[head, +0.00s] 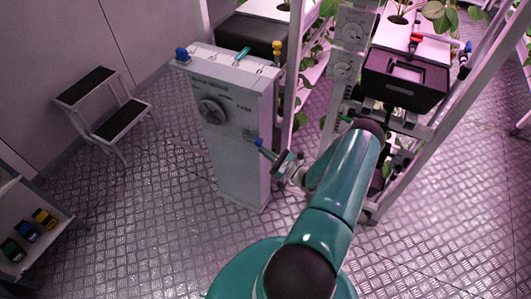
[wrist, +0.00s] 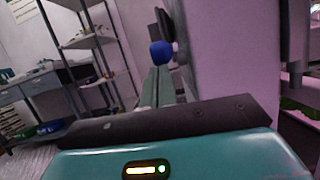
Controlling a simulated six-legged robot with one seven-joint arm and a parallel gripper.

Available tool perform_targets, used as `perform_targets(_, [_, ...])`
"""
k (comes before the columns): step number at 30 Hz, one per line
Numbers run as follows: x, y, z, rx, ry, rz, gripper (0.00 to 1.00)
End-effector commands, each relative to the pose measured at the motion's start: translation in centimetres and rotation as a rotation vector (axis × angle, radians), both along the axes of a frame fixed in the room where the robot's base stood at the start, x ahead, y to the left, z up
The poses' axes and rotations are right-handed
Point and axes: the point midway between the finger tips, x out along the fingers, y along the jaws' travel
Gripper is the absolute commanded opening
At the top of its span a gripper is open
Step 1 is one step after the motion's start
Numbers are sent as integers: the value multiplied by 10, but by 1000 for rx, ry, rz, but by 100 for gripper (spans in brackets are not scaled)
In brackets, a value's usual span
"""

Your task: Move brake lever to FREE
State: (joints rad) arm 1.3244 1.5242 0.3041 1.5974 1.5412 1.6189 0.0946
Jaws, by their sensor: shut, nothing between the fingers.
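A grey cabinet (head: 230,150) stands upright at the centre of the head view, with a round dial on its front. A lever with a blue knob (head: 258,142) sticks out low on the right of its front; the knob also shows in the wrist view (wrist: 161,52). My gripper (head: 270,153) is shut and empty, its fingertips (wrist: 158,72) right at the blue knob. I cannot tell whether they touch it. The lever's shaft is mostly hidden. Small lettering on the panel near the dial is too blurred to read surely.
A plant rack with a black box (head: 405,80) stands at the right. A step stool (head: 105,105) stands at the left. Floor left of the cabinet is clear.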

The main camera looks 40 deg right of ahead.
Motion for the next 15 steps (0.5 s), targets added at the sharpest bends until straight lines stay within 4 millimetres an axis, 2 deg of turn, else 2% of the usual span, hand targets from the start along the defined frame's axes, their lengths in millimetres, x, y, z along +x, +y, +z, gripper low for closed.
perform_targets(8, [0,-1,20,-54,138,1,0])
perform_targets(15, [4,1,44,-132,348,3,0])
